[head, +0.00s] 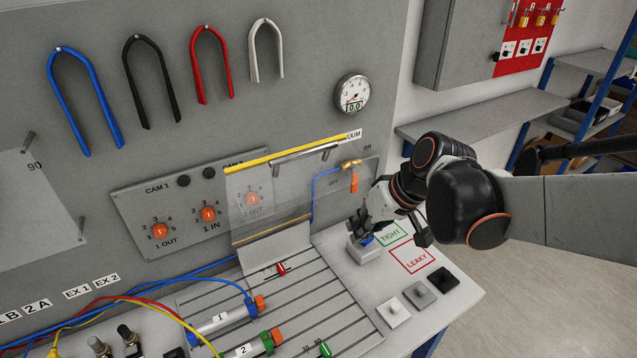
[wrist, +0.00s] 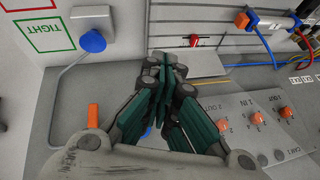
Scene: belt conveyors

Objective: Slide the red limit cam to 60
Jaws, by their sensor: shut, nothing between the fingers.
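The red limit cam (head: 281,268) is a small red piece on the upper part of the slotted grey plate (head: 317,300). In the wrist view the red cam (wrist: 193,40) stands beyond my fingertips, apart from them. The scale marks beside it are too small to read. My gripper (head: 362,222) is to the right of the plate, near the white box with the blue button, and touches neither cam. In the wrist view my gripper (wrist: 166,70) has its dark green fingers closed together and empty.
A green cam (head: 325,349) sits lower on the plate, beside cylinders 1 (head: 222,316) and 2 (head: 245,349). A clear guard (head: 290,185) with a yellow edge stands behind the plate. Coloured hoses cross the left side.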

